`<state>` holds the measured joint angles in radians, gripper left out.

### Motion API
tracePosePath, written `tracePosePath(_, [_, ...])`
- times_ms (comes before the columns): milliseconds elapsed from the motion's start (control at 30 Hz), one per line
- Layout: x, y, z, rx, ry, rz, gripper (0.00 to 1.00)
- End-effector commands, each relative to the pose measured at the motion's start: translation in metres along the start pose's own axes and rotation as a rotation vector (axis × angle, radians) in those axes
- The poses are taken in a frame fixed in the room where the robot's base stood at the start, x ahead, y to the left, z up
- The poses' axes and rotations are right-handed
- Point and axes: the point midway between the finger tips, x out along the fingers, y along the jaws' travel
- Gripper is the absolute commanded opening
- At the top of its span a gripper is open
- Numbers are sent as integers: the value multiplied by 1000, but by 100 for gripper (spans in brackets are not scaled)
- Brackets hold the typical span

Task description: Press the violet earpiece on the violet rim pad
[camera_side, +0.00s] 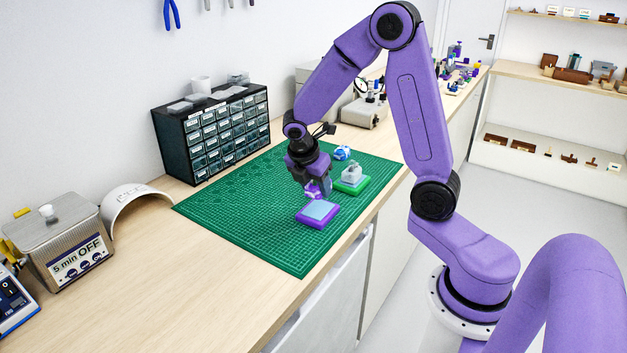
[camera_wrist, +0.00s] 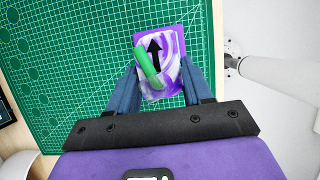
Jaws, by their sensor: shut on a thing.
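My gripper (camera_side: 315,187) points down over the green mat, above the back-left edge of the violet rim pad (camera_side: 303,219). The pad is a flat square with a violet rim and a pale blue top. My gripper is shut on the violet earpiece (camera_side: 312,191), partly hidden by the fingers. In the wrist view the earpiece (camera_wrist: 158,84) is marbled violet and white, with a green stub and a black arrow, between the two blue fingers. The pad (camera_wrist: 180,42) shows behind it there, largely covered. I cannot tell whether the earpiece touches the pad.
A green rim pad (camera_side: 362,187) with a pale grey piece (camera_side: 352,173) on it stands just right and behind. A blue and white piece (camera_side: 342,152) lies farther back on the mat (camera_side: 240,215). A drawer cabinet (camera_side: 213,130) stands at the back left. The mat's front left is clear.

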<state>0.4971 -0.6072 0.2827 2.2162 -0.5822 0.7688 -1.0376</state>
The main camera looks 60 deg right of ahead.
Motion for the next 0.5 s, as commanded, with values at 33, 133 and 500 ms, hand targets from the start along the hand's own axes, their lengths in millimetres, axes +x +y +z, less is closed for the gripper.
tracePosePath(33, [0,0,0,1,0,1,16])
tracePosePath(133, [0,0,0,1,0,1,16])
tracePosePath(500, [8,0,-3,-1,-1,-1,16])
